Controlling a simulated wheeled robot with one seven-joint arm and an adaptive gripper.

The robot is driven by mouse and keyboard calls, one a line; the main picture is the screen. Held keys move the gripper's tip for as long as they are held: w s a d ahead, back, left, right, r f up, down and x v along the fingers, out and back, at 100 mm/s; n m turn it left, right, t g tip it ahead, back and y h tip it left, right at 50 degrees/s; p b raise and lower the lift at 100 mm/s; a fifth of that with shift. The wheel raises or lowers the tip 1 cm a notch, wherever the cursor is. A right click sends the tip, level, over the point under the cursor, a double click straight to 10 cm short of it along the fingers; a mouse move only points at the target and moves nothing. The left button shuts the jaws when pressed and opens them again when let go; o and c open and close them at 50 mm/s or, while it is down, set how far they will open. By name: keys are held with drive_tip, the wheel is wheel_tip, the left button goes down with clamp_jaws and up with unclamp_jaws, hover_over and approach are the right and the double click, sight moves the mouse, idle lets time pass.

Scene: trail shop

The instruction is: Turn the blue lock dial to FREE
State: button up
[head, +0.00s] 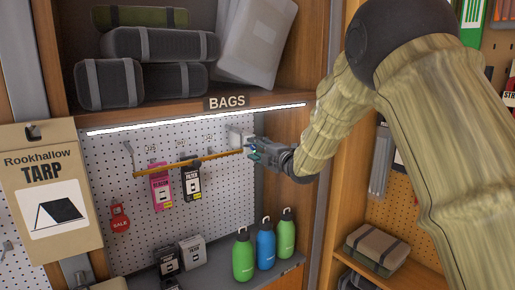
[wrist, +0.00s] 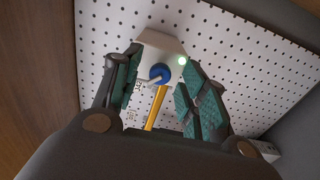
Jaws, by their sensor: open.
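The blue lock dial (wrist: 159,73) sits on the face of a pale lock box (wrist: 162,45) on the pegboard. A light grey lever or pointer sticks out from it to the lower left. Small dark lettering beside it is too small to read. A green light (wrist: 182,61) glows on the box. My gripper (wrist: 162,64) is open, with a teal-padded finger on each side of the dial; I cannot tell whether either touches it. In the head view my gripper (head: 256,151) is at the lock box (head: 238,136), and the dial is hidden.
A yellow bar (head: 190,163) runs left from the lock box across hanging pink (head: 160,186) and black (head: 191,181) packages. Green and blue bottles (head: 265,244) stand on the shelf below. The BAGS shelf (head: 150,108) is above, and a wooden side panel (head: 288,150) is close at right.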

clamp_jaws()
drive_tip(key=shift+f+m+b, duration=0.1)
drive_tip(key=shift+m+b, duration=0.2)
drive_tip(key=shift+b, duration=0.05)
drive_tip(key=m+b, duration=0.1)
drive_tip(key=m, duration=0.1)
drive_tip(key=shift+m+b, duration=0.3)
drive_tip(key=shift+b, duration=0.1)
drive_tip(key=m+b, duration=0.1)
drive_tip(key=m, duration=0.4)
drive_tip(key=shift+d+b, duration=0.1)
drive_tip(key=shift+b, duration=0.25)
drive_tip(key=m, duration=0.9)
drive_tip(key=shift+m+b, duration=0.3)
